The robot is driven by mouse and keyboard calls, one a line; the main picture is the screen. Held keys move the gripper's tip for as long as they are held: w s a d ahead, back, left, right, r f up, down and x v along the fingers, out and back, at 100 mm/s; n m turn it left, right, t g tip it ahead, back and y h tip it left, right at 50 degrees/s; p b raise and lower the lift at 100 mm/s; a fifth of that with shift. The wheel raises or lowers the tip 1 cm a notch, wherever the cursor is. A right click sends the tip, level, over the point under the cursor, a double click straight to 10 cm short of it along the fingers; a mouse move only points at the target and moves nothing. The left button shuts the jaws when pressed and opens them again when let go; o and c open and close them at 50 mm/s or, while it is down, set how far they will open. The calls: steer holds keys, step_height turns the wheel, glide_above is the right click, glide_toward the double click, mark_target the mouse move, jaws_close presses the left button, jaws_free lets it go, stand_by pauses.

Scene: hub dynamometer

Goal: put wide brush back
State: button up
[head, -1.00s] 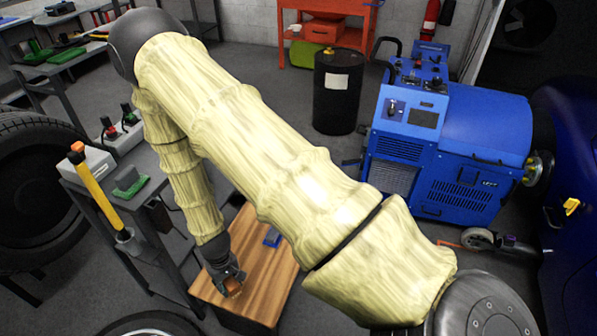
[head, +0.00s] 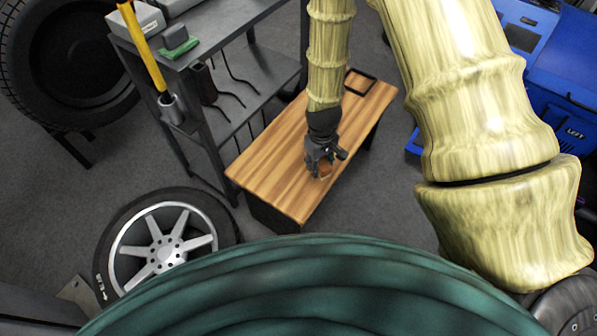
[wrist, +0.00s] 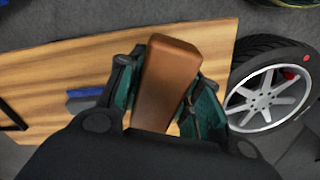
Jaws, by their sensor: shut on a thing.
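My gripper (head: 323,160) is low over the wooden bench top (head: 285,135), near its right edge in the head view. In the wrist view its two fingers (wrist: 162,100) are shut on both sides of a brown block (wrist: 170,65), apparently the wide brush. Its bristles do not show, and its lower end is hidden by my gripper. In the head view only a small brown part of the brush (head: 326,171) shows. I cannot tell whether it touches the bench. A black rectangular outline (head: 361,82) is at the far end of the bench.
A blue thing (wrist: 92,94) lies on the bench beside my gripper. A grey shelf unit (head: 225,40) with a yellow-handled tool (head: 143,50) and a green-and-grey block (head: 179,42) stands left. A wheel (head: 165,240) lies on the floor in front. Much of the bench top is clear.

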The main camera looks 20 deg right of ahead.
steer(key=s+d+f+n+b, duration=0.1)
steer(key=d+f+n+b, duration=0.25)
steer(key=b, duration=0.65)
steer(key=n+b, duration=0.1)
steer(key=b, duration=1.1)
glide_above(299, 165)
step_height(299, 165, down, 4)
steer(key=shift+d+r, duration=0.1)
steer(key=shift+r, duration=0.1)
steer(key=shift+f+b, duration=1.05)
steer(key=shift+f, duration=0.65)
steer(key=shift+f, duration=0.1)
steer(key=o, duration=1.2)
step_height(299, 165, up, 12)
steer(key=p, duration=0.5)
steer(key=shift+s, duration=0.1)
